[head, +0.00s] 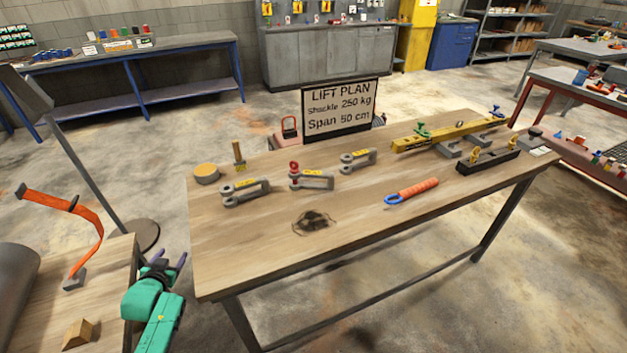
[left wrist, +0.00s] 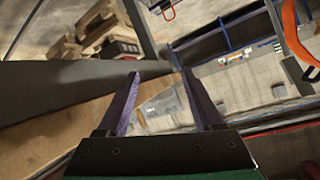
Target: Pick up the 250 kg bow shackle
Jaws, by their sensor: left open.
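Three grey shackles with yellow tags lie in a row on the wooden table: a left one (head: 243,190), a middle one with a red part (head: 308,178) and a right one (head: 357,160). The tag writing is too small to read, so I cannot tell which is the 250 kg one. A sign (head: 339,107) behind them reads "LIFT PLAN, Shackle 250 kg, Span 50 cm". My left gripper (head: 167,262) is open and empty, off the table's left end and well short of the shackles. Its fingers also show in the left wrist view (left wrist: 158,78). My right gripper is not in view.
The table (head: 390,235) also bears a yellow beam (head: 450,135), an orange-handled tool (head: 412,192), a dark tangle (head: 314,221), a brush (head: 239,155) and a round tan block (head: 206,173). A side bench with an orange strap (head: 88,220) stands left. The table's front-left area is clear.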

